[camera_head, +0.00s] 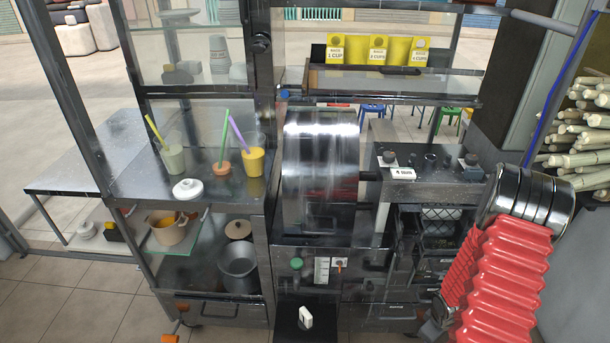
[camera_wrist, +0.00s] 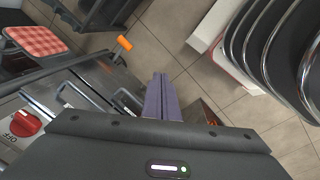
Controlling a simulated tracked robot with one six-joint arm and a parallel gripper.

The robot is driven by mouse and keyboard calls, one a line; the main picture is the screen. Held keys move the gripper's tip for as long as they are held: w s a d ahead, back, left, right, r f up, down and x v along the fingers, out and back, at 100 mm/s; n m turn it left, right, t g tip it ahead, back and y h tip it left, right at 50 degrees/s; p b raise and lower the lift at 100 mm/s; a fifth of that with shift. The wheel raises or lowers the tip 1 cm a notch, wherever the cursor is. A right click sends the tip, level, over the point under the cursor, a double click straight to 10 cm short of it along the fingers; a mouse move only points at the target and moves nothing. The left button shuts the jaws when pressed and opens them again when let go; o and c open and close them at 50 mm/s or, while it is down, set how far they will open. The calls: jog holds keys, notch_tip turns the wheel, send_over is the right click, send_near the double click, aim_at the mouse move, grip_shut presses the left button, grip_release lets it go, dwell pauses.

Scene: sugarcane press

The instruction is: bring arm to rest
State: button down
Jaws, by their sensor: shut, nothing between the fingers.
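My gripper (camera_wrist: 162,98) shows in the wrist view as two slim purple-grey fingers pressed together with nothing between them. It points over the tiled floor, beside a dark metal frame on the left. In the head view my arm, with its red ribbed sleeve and black ringed joint, hangs at the right in front of the press stand. I cannot clearly make out the fingers there. The press (camera_head: 320,165), with a shiny metal drum, stands in the middle of the head view, apart from my arm.
Left of the press, a shelf holds cups with straws (camera_head: 253,160) and a white lidded dish (camera_head: 187,189). Pots (camera_head: 238,267) stand below. Cane stalks (camera_head: 585,130) are stacked at the far right. The wrist view shows a red knob (camera_wrist: 25,123) and an orange-tipped handle (camera_wrist: 125,43) near the gripper.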

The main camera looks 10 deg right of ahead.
jog(key=s+a+r+m+g+h, duration=0.1)
jog(key=a+r+m, duration=0.25)
jog(key=r, duration=0.75)
jog(key=a+r+m, duration=0.3)
jog(key=a+r, duration=0.1)
jog(key=r, duration=0.8)
jog(key=s+a+r+t+y, duration=0.1)
jog(key=s+a+r+t, duration=0.1)
jog(key=a+r, duration=0.9)
jog(key=s+a+r+n+t+y, duration=0.1)
jog(key=s+a+r+t, duration=0.2)
jog(key=a+r, duration=0.8)
notch_tip(320, 180, up, 3)
jog(key=shift+s+r+t, duration=0.1)
jog(key=shift+s+t, duration=0.15)
jog(key=shift+t, duration=0.25)
jog(key=shift+a, duration=0.15)
